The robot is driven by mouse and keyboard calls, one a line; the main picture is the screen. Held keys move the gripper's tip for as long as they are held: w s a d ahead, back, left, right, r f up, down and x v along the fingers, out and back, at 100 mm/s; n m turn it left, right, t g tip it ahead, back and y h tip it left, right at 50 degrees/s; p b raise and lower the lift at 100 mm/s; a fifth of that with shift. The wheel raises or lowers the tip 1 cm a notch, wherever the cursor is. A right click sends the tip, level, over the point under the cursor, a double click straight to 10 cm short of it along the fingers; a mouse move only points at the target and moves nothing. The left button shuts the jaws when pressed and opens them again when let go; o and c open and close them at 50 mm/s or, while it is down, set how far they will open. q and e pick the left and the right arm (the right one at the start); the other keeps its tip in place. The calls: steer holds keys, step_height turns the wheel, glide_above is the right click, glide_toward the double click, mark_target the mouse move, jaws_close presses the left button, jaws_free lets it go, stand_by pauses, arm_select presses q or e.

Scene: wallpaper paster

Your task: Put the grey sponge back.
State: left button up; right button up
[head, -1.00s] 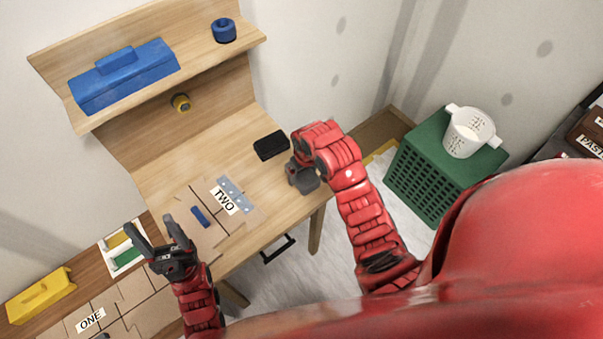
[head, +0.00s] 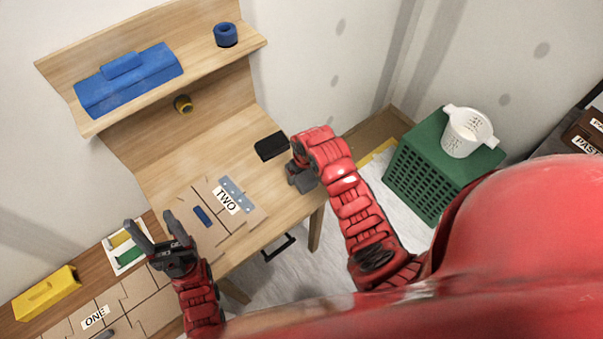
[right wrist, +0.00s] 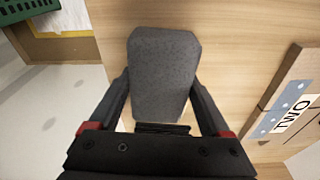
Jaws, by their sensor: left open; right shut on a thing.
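The grey sponge (right wrist: 163,70) sits between the two fingers of my right gripper (right wrist: 162,92) in the right wrist view, with wood surface behind it. In the head view my right gripper (head: 303,178) is at the right edge of the wooden desk (head: 180,165); the sponge is hard to tell from the dark fingers there. My left gripper (head: 151,222) is open and empty, left of the desk's front part, over the lower surface on the left.
A black block (head: 271,146) lies on the desk just left of my right gripper. A board labelled TWO (head: 227,200) lies at the front. A blue toolbox (head: 128,80) and a blue ring (head: 226,35) stand on the shelf. A green crate (head: 425,180) holds up a white bucket (head: 467,133).

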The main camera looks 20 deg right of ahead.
steer(key=o, duration=1.2)
steer(key=shift+f, duration=0.1)
